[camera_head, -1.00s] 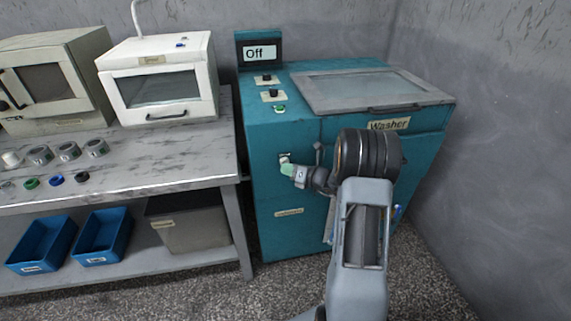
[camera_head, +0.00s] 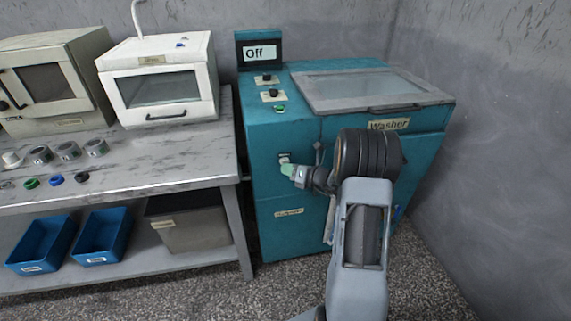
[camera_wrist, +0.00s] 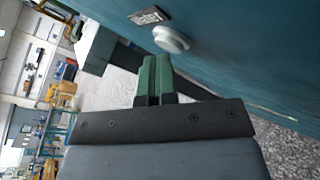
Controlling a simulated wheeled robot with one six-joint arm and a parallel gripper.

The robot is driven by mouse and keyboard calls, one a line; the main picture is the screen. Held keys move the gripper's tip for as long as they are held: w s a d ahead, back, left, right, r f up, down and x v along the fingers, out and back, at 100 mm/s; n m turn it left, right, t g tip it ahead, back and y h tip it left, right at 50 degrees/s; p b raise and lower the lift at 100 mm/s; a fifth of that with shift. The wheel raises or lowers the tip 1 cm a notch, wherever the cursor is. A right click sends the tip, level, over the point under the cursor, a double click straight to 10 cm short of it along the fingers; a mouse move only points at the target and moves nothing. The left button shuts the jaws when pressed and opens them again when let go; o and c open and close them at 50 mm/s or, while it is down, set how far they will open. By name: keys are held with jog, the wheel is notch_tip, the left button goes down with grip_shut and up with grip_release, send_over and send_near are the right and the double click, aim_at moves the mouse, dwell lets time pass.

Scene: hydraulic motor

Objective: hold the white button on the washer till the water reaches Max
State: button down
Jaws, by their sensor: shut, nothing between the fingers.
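The teal washer (camera_head: 285,225) stands against the back wall with its lid closed. Its display (camera_head: 259,53) reads "Off". The round white button (camera_wrist: 171,39) sticks out of the washer's front panel in the wrist view; in the head view it shows small (camera_head: 284,159), just above my fingertips. My gripper (camera_head: 288,169) is shut and empty, its green fingers (camera_wrist: 155,78) side by side. The fingertips are right at the button's lower edge in the wrist view; I cannot tell whether they touch it. No water level or Max mark is readable.
A workbench (camera_head: 165,165) with a white oven-like box (camera_head: 158,90) and several metal rings stands left of the washer. Blue bins (camera_head: 103,235) sit on its lower shelf. A grey wall is close on the right. The floor before the washer is clear.

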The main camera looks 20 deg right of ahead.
jog(key=shift+s, duration=0.15)
jog(key=shift+s+a, duration=0.15)
jog(key=shift+s, duration=0.5)
jog(key=shift+s+a+p, duration=0.25)
jog(key=shift+s+p, duration=0.1)
jog(key=shift+s, duration=0.9)
jog(key=shift+s+a+p, duration=0.25)
jog(key=shift+s+p, duration=0.05)
jog(key=shift+s, duration=0.9)
